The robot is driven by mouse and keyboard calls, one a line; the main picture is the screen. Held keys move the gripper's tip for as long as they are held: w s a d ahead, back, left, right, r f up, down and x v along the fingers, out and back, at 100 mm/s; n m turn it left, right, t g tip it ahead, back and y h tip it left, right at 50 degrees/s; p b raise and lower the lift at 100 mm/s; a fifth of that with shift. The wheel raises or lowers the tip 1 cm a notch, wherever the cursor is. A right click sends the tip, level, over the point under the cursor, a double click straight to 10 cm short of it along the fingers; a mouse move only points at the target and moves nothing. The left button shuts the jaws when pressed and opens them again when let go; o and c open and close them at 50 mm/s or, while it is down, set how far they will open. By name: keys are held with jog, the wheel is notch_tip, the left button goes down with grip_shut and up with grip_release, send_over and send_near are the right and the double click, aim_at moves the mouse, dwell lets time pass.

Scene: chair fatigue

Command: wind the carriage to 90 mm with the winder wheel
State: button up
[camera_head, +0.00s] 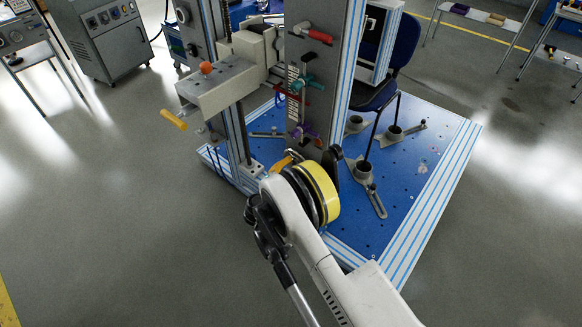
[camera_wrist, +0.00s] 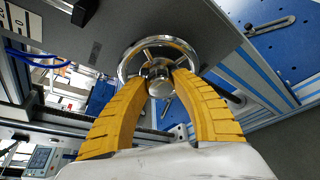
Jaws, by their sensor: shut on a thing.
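The winder wheel (camera_wrist: 158,40) is a chrome ring with spokes and a round central hub (camera_wrist: 159,86), seen in the wrist view. It sits on the face of a grey plate. My gripper (camera_wrist: 160,72) has its two yellow ribbed fingers closing in from both sides at the hub, inside the rim. It is shut on the wheel near its middle. In the head view my gripper (camera_head: 286,161) is low at the grey column, mostly hidden by my arm, and the wheel cannot be made out. A white scale strip (camera_head: 293,82) runs up the column; its reading is too small to tell.
A teal handle (camera_head: 304,82), a purple knob (camera_head: 303,133) and a red handle (camera_head: 318,36) stick out from the column. A grey arm block with an orange knob (camera_head: 206,68) stands left. Floor at left is clear.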

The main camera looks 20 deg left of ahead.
jog(key=o, duration=1.2)
jog(key=v, duration=0.7)
jog(key=shift+s, duration=0.2)
